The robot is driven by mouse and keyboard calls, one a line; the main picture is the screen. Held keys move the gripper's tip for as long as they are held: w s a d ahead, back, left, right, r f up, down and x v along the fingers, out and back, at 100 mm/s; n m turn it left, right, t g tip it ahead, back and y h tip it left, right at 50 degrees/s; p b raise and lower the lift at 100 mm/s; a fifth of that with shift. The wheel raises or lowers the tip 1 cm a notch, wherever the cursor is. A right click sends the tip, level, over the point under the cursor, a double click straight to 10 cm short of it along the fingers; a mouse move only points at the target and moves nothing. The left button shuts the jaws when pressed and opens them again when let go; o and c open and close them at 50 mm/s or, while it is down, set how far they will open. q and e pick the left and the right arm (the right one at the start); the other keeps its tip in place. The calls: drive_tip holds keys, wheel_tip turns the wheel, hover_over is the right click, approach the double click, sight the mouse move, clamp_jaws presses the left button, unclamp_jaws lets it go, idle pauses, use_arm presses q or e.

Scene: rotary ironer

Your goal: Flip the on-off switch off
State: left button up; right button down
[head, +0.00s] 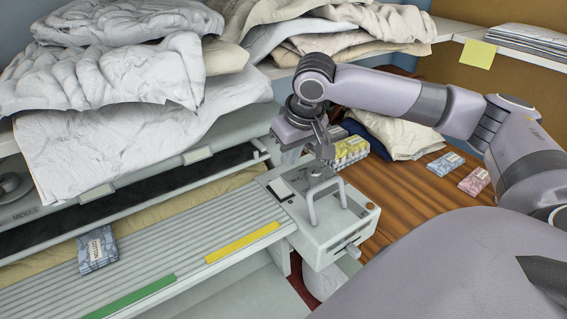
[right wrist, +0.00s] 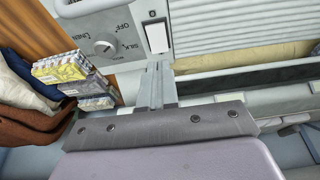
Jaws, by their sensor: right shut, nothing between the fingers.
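The on-off switch (head: 280,188) is a white rocker in a black surround on top of the ironer's end housing (head: 333,238). In the right wrist view the white rocker (right wrist: 156,39) lies just beyond my fingertips. I cannot tell which way it is tipped. My right gripper (head: 320,172) is over the housing, to the right of the switch in the head view. Its fingers (right wrist: 155,68) are shut together with nothing between them. Whether they touch the housing is unclear. My left gripper is not in view.
A dial (right wrist: 104,47) marked OFF, SILK and LINEN sits beside the switch. A grey loop handle (head: 343,192) stands on the housing. Yellow boxes (head: 352,147) stand on the wooden surface behind. Folded white linen (head: 120,75) is piled at left, and a blue packet (head: 98,250) lies on the slats.

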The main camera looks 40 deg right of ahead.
drive_tip(key=v, duration=0.4)
drive_tip(key=shift+s+f, duration=0.15)
drive_tip(key=shift+s, duration=0.25)
drive_tip(key=a+f+n, duration=0.1)
drive_tip(key=a+f, duration=0.2)
drive_tip(key=a+f+n, duration=0.2)
drive_tip(key=a, duration=0.1)
drive_tip(key=s+a+f+n+y, duration=0.1)
drive_tip(key=a+f, duration=0.2)
drive_tip(key=a, duration=0.1)
drive_tip(key=shift+f, duration=0.3)
drive_tip(key=s+a+f+n+y, duration=0.2)
drive_tip(key=s+a+f+n, duration=0.1)
drive_tip(key=s+a+f, duration=0.5)
drive_tip(key=s+d+f+m+h, duration=0.1)
drive_tip(key=s+d+f+m, duration=0.15)
drive_tip(key=s, duration=0.35)
drive_tip(key=s+d+f+m+h, duration=0.1)
drive_tip(key=s+d+f+m, duration=0.1)
drive_tip(key=s+f, duration=0.3)
drive_tip(key=w+a+f+n+t+y, duration=0.1)
drive_tip(key=w+a+f+t, duration=0.2)
drive_tip(key=w+f+t, duration=0.2)
drive_tip(key=shift+w+f+t+y, duration=0.3)
drive_tip(key=shift+f+t, duration=0.7)
drive_tip(key=shift+f, duration=0.35)
